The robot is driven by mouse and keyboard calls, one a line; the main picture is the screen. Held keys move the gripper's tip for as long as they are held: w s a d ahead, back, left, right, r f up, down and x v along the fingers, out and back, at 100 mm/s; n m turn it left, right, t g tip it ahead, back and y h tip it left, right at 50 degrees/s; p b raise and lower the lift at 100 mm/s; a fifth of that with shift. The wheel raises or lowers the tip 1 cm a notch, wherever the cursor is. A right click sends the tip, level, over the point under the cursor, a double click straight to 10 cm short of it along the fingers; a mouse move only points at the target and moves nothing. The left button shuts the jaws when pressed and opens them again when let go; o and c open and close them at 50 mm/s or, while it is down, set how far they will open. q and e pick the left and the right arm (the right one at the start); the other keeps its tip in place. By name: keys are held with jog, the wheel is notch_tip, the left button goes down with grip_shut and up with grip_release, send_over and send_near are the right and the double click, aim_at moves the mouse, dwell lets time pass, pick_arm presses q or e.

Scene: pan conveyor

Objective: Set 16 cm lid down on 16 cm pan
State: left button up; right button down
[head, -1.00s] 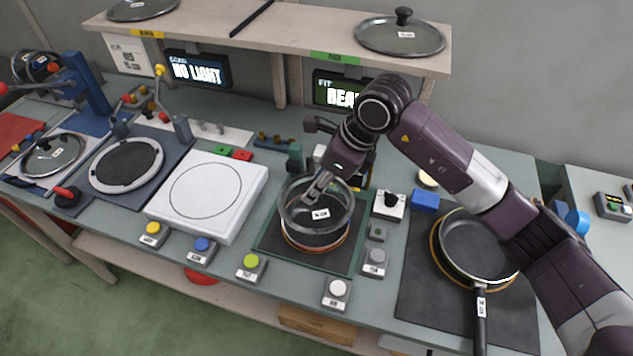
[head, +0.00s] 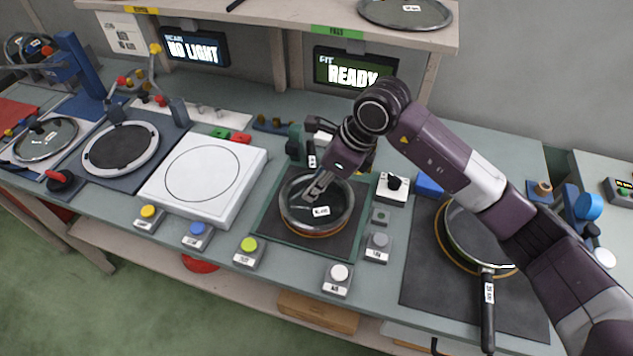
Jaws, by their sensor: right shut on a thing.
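My right gripper (head: 317,192) reaches down from the upper right and is shut at the middle of a round glass lid (head: 338,208) with a metal rim and a white label; I take this as the 16 cm lid. The lid lies level over the fit station, with an orange-brown ring (head: 318,236) showing just under its front edge. The pan below is almost wholly covered by the lid, so I cannot tell for sure whether the rims touch all round. The lid's knob is hidden by the fingers. My left gripper is not in view.
A larger dark pan (head: 476,236) sits on a mat at the right, its handle toward the front. A white square plate (head: 205,180) stands left. Button boxes line the front edge. Another lid (head: 404,12) lies on the shelf above. A screen (head: 352,72) reads READY.

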jog(key=shift+r, duration=0.1)
dwell(0.8)
jog(key=shift+f+b, duration=0.55)
jog(key=shift+b, duration=0.95)
dwell(1.1)
dwell(0.3)
jog(key=c, duration=1.5)
grip_release()
jog(key=shift+o, duration=0.2)
